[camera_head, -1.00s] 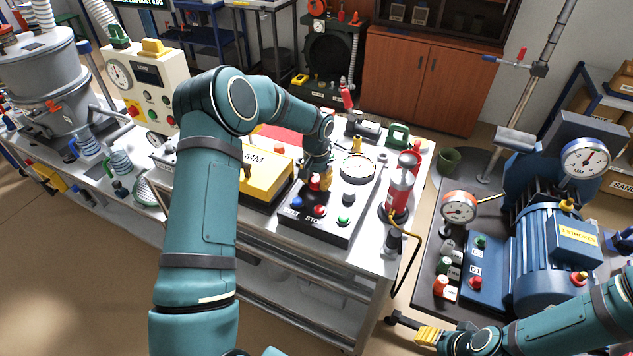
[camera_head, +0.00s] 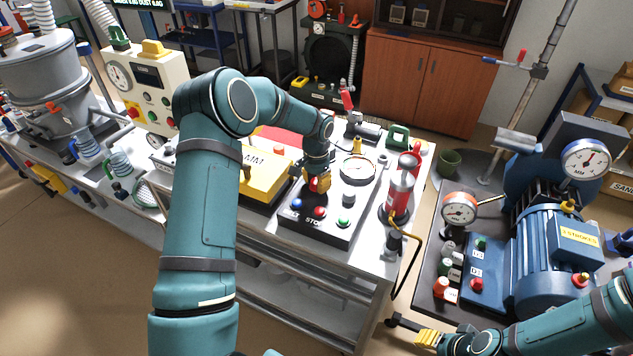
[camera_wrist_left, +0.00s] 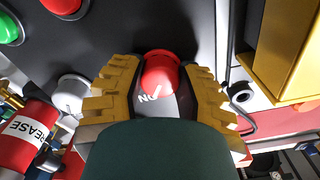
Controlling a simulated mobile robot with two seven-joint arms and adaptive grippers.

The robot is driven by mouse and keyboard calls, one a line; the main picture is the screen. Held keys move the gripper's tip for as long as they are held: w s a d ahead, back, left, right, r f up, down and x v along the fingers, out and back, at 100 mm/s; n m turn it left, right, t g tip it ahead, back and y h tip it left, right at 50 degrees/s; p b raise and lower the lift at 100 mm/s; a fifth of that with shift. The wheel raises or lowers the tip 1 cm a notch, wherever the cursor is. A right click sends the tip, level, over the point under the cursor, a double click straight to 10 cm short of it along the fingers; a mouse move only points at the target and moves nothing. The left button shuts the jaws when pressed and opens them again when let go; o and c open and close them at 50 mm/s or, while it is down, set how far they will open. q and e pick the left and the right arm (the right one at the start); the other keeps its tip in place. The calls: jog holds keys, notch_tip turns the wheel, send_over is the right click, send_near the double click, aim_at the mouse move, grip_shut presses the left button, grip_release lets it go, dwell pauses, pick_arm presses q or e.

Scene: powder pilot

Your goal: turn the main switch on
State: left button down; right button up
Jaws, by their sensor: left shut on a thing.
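The main switch is a red knob on a black sloped control box (camera_head: 309,230). The knob shows in the left wrist view (camera_wrist_left: 160,73), with white lettering beside it that reads like "ON" upside down. My left gripper (camera_head: 317,184) reaches down over the box. Its yellow ribbed fingers (camera_wrist_left: 160,90) stand on both sides of the knob and are shut on it. In the head view the fingers largely hide the knob. My right gripper (camera_head: 420,332) is low at the right, away from the box; its opening is unclear.
Blue, red and green buttons (camera_head: 319,211) sit at the box's front. A round gauge (camera_head: 357,169) is behind right, a red extinguisher (camera_head: 400,192) to the right. A yellow case (camera_head: 262,180) stands close at the left. A blue motor (camera_head: 545,255) is farther right.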

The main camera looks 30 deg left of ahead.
aim_at(316, 181)
pick_arm(q)
jog(key=c, duration=0.6)
grip_release()
jog(key=shift+o, duration=0.2)
notch_tip(316, 181, up, 12)
jog(key=shift+s, duration=0.1)
